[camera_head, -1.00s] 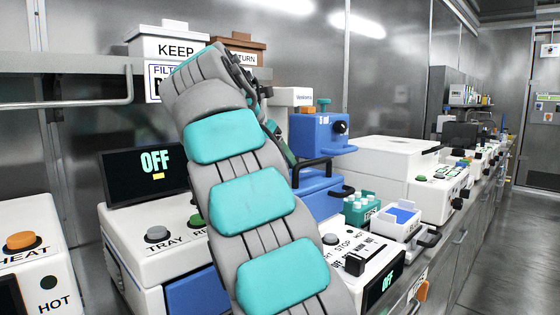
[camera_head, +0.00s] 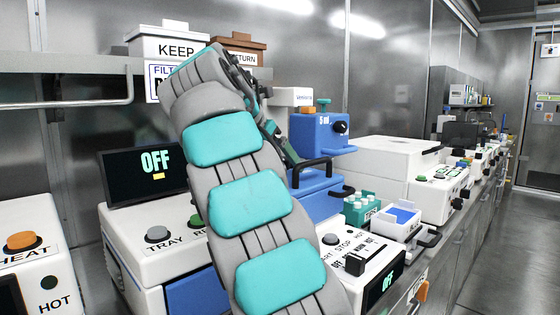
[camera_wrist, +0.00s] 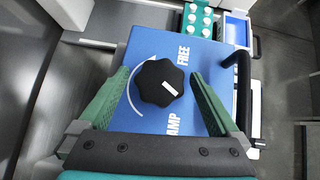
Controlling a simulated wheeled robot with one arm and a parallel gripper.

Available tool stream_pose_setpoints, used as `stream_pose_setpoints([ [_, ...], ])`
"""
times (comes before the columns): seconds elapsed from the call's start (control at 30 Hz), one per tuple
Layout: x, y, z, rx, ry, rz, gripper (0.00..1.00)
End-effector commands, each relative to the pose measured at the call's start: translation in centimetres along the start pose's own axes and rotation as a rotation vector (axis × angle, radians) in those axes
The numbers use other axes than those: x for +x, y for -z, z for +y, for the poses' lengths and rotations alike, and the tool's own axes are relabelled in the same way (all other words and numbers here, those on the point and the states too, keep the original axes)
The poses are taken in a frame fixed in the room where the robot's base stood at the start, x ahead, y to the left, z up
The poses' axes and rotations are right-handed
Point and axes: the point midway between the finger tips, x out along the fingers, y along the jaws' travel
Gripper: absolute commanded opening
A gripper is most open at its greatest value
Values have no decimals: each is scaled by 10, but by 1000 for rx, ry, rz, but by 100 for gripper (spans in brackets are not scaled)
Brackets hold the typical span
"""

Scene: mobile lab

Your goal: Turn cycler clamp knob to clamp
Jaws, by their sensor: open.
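The clamp knob is a black lobed knob (camera_wrist: 160,83) with a white pointer mark, on the blue top of the cycler (camera_wrist: 140,48). White lettering beside it reads FREE and, partly hidden, "AMP", with a curved white arrow at its left. The pointer mark lies on the knob's lower right. My gripper (camera_wrist: 158,95) is open in the wrist view, with one green finger on each side of the knob and gaps between fingers and knob.
A black handle (camera_wrist: 243,85) stands right of the knob in the wrist view. A teal rack with white caps (camera_head: 362,208) and a white tray with a blue inside (camera_head: 402,216) stand on the bench. A control box (camera_head: 345,262) is close to my arm.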

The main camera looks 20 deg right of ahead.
Motion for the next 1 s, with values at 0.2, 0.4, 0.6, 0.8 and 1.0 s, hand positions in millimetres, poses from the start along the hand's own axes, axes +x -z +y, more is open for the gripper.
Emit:
stream_pose_setpoints([
  [0.2,-1,0,0,-5,-6,0,98],
  [0.4,0,0,-1,-42,-39,1,98],
  [0.6,-1,0,-2,-106,-108,1,98],
  [0.8,-2,0,-3,-199,-204,0,98],
  [1.0,-1,0,-4,-327,-329,2,98],
])
